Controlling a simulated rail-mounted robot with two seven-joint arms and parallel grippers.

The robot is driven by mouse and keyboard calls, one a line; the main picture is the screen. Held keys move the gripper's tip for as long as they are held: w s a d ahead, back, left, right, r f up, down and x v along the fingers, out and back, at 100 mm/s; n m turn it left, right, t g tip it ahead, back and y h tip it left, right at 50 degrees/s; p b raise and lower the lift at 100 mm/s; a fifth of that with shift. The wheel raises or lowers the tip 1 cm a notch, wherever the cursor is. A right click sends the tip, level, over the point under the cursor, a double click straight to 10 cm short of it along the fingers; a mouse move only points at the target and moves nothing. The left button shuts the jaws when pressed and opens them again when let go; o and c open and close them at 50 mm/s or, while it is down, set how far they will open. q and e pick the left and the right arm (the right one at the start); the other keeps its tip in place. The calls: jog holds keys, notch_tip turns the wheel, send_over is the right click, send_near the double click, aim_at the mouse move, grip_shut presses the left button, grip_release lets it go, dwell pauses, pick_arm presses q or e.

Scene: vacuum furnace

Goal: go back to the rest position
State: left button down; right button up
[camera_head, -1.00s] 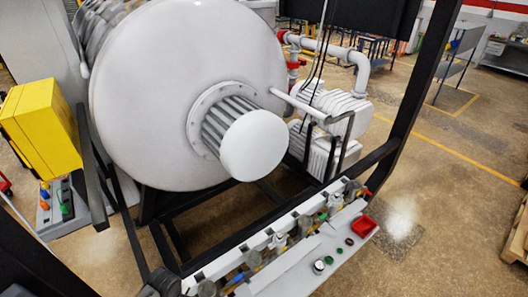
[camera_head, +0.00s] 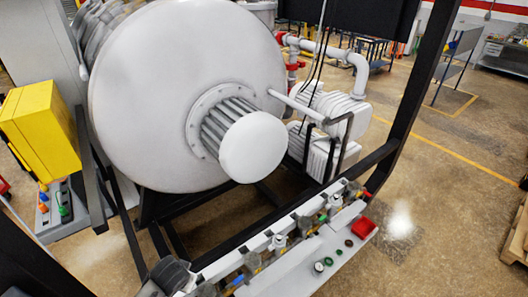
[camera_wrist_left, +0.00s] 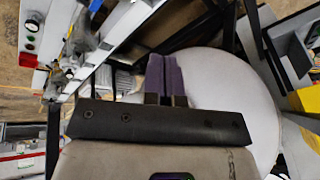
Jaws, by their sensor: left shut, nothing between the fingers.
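My left gripper (camera_wrist_left: 166,80) shows in the left wrist view with its two purple-grey fingers together and nothing between them. Beyond the fingers is the large white round furnace door (camera_wrist_left: 235,85). I cannot tell the exact gap between fingers and door. In the head view the furnace door (camera_head: 160,100) fills the upper left, with a white cylindrical hub (camera_head: 253,147) sticking out of it. A grey and black piece at the bottom edge there looks like part of my left arm; its fingers cannot be made out. My right gripper is in neither view.
A black frame (camera_head: 405,120) stands around the furnace. A pale panel (camera_head: 290,268) with valves, knobs and a red box (camera_head: 363,227) runs along the front, and shows in the left wrist view (camera_wrist_left: 125,20). A yellow box (camera_head: 42,130) is at left. Open floor lies right.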

pick_arm(q)
jog(key=s+d+r+m+t, duration=0.25)
jog(key=d+r, duration=0.25)
jog(key=r, duration=0.4)
jog(key=s+r+t+h, duration=0.1)
jog(key=s+r+t, duration=0.15)
jog(key=s, duration=0.35)
jog(key=s+f+n+g, duration=0.1)
jog(key=s+f, duration=0.4)
jog(key=s, duration=0.6)
jog(key=s+f+n+g, duration=0.2)
jog(key=s+f+g, duration=0.2)
jog(key=s, duration=0.7)
jog(key=shift+f+h, duration=0.4)
jog(key=shift+f, duration=0.45)
jog(key=c, duration=1.8)
grip_release()
jog(key=shift+d, duration=0.1)
jog(key=o, duration=0.5)
jog(key=shift+o, duration=0.2)
jog(key=shift+n, duration=0.25)
